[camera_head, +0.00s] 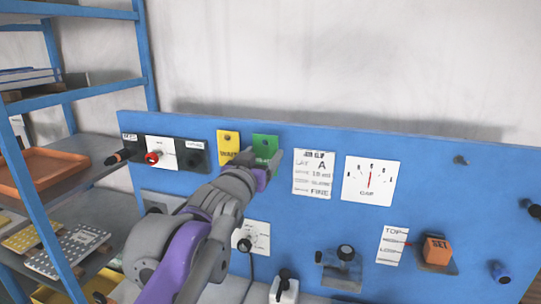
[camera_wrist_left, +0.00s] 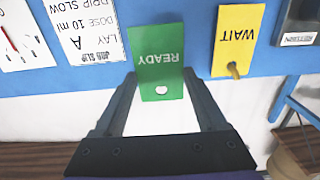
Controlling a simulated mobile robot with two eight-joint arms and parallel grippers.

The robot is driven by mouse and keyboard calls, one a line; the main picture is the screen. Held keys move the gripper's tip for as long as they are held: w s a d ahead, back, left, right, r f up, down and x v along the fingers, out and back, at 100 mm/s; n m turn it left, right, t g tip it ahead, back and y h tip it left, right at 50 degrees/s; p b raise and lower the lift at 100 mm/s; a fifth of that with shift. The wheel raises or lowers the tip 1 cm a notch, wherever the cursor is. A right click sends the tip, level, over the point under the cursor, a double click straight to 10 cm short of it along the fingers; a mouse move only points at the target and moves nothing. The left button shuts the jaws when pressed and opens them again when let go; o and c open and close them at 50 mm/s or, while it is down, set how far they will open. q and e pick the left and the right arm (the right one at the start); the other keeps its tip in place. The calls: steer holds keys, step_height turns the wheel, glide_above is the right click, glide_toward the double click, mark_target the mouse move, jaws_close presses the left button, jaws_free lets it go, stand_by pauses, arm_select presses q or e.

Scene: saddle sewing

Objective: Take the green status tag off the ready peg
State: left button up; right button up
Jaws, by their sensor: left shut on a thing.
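The green status tag (camera_head: 265,143), marked READY, is near the top edge of the blue panel, right of the yellow tag. In the left wrist view the green tag (camera_wrist_left: 160,62) appears upside down, between my left gripper's fingers (camera_wrist_left: 160,80). My left gripper (camera_head: 264,166) is shut on it and hides its lower part in the head view. The tag's hole looks clear, with no peg through it. The yellow WAIT tag (camera_wrist_left: 236,40) hangs on its own peg (camera_wrist_left: 233,70). My right gripper is not in view.
The blue panel (camera_head: 440,165) also carries a job slip (camera_head: 314,173), a gauge (camera_head: 369,181), an orange SET block (camera_head: 437,250) and several knobs. A blue shelf rack (camera_head: 148,60) with an orange tray (camera_head: 40,170) stands at left. Above the panel is bare wall.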

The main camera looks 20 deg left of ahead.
arm_select(q)
steer(key=shift+s+a+r, duration=0.1)
steer(key=shift+s, duration=1.4)
steer(key=shift+s+a+r, duration=0.1)
steer(key=shift+s, duration=1.35)
